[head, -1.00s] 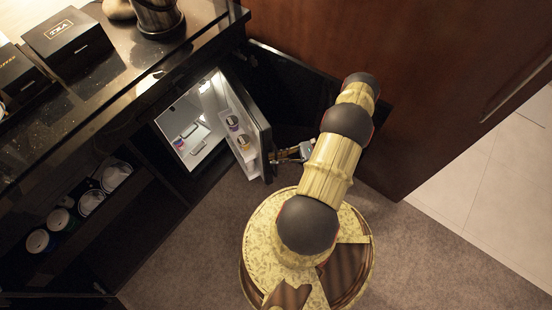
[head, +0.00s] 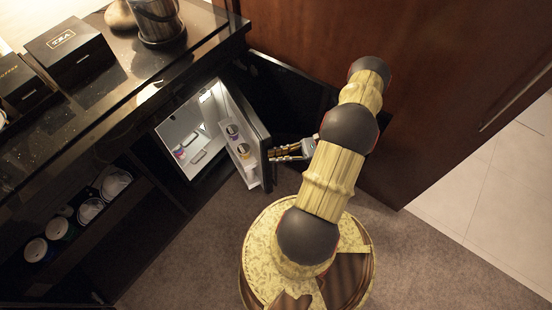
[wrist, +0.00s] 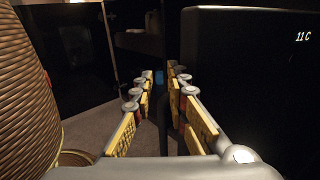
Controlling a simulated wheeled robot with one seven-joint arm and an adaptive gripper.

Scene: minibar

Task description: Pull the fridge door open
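The fridge door (head: 262,143) stands part-way open, its inner shelves and the lit fridge interior (head: 190,137) showing in the head view. My gripper (head: 272,154) is at the outer side of the door, near its free edge. In the wrist view the dark door (wrist: 255,85), marked "11C", fills the right side. My gripper (wrist: 162,76) shows there with its two yellow-and-grey fingers apart and a gap between the tips. The right finger overlaps the door's edge in the picture; I cannot tell whether it touches. No object is seen held.
The fridge sits in a dark cabinet under a glossy counter (head: 120,85) bearing black boxes (head: 68,50) and a metal bucket (head: 158,22). Cups (head: 60,226) stand on a lower shelf. A wooden panel (head: 440,90) rises behind my arm. Carpet (head: 180,265) in front is free.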

